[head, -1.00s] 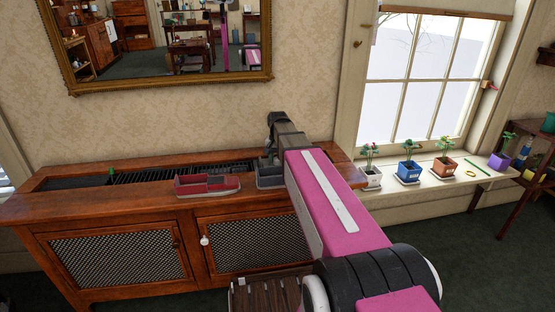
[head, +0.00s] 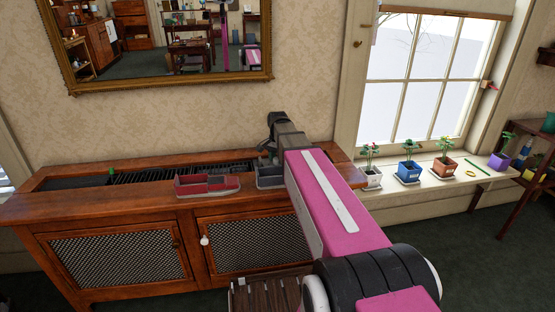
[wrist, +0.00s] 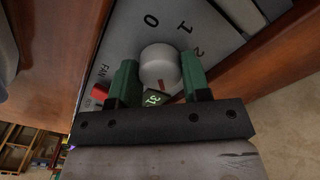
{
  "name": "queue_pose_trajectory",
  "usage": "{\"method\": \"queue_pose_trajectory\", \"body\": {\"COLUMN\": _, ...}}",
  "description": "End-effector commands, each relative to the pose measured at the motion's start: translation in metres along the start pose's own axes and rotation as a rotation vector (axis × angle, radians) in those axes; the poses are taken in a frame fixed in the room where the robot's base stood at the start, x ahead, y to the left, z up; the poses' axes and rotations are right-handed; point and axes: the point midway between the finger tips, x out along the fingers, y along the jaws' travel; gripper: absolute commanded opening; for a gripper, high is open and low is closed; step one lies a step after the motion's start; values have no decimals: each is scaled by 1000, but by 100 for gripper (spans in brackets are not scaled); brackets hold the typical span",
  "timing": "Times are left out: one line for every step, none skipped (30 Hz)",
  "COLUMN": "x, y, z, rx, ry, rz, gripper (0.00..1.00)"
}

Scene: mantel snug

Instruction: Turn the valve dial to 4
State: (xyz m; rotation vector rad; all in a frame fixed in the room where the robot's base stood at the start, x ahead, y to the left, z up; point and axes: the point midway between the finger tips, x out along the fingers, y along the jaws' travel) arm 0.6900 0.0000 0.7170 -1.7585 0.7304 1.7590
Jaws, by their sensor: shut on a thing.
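In the wrist view the valve dial (wrist: 158,62) is a round pale grey knob on a grey plate (wrist: 118,40). The plate carries the numbers 0, 1 and 2 and the letters FAN; other markings are hidden. A small red mark shows on the knob's near side, towards a small dark display with pale green digits. My gripper (wrist: 159,68) has green fingers, one on each side of the knob, and is shut on it. In the head view my arm reaches over the right end of the wooden cabinet (head: 120,205); the dial is hidden there.
A red and grey boat-shaped tray (head: 208,187) and a dark grey one (head: 268,182) stand on the cabinet top, the dark one close by my arm. A red switch (wrist: 100,93) sits beside the knob. Potted plants line the windowsill (head: 450,185) at right.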

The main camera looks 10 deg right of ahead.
Motion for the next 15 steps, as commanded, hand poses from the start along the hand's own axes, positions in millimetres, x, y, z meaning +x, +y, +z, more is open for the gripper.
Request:
{"method": "queue_pose_trajectory", "body": {"x": 0, "y": 0, "z": 0, "rx": 0, "ry": 1, "rz": -1, "gripper": 20}}
{"method": "queue_pose_trajectory", "body": {"x": 0, "y": 0, "z": 0, "rx": -1, "ry": 1, "rz": -1, "gripper": 20}}
{"method": "queue_pose_trajectory", "body": {"x": 0, "y": 0, "z": 0, "rx": -1, "ry": 2, "rz": -1, "gripper": 20}}
{"method": "queue_pose_trajectory", "body": {"x": 0, "y": 0, "z": 0, "rx": -1, "ry": 2, "rz": -1, "gripper": 20}}
{"method": "queue_pose_trajectory", "body": {"x": 0, "y": 0, "z": 0, "rx": -1, "ry": 2, "rz": -1, "gripper": 20}}
{"method": "queue_pose_trajectory", "body": {"x": 0, "y": 0, "z": 0, "rx": -1, "ry": 2, "rz": -1, "gripper": 56}}
{"method": "queue_pose_trajectory", "body": {"x": 0, "y": 0, "z": 0, "rx": -1, "ry": 1, "rz": -1, "gripper": 66}}
{"method": "queue_pose_trajectory", "body": {"x": 0, "y": 0, "z": 0, "rx": -1, "ry": 1, "rz": -1, "gripper": 69}}
{"method": "queue_pose_trajectory", "body": {"x": 0, "y": 0, "z": 0, "rx": -1, "ry": 1, "rz": -1, "gripper": 69}}
{"method": "queue_pose_trajectory", "body": {"x": 0, "y": 0, "z": 0, "rx": -1, "ry": 1, "rz": -1, "gripper": 69}}
{"method": "queue_pose_trajectory", "body": {"x": 0, "y": 0, "z": 0, "rx": -2, "ry": 1, "rz": -1, "gripper": 69}}
{"method": "queue_pose_trajectory", "body": {"x": 0, "y": 0, "z": 0, "rx": -2, "ry": 1, "rz": -1, "gripper": 69}}
{"method": "queue_pose_trajectory", "body": {"x": 0, "y": 0, "z": 0, "rx": -2, "ry": 1, "rz": -1, "gripper": 69}}
{"method": "queue_pose_trajectory", "body": {"x": 0, "y": 0, "z": 0, "rx": -2, "ry": 1, "rz": 0, "gripper": 69}}
{"method": "queue_pose_trajectory", "body": {"x": 0, "y": 0, "z": 0, "rx": -2, "ry": 1, "rz": 0, "gripper": 69}}
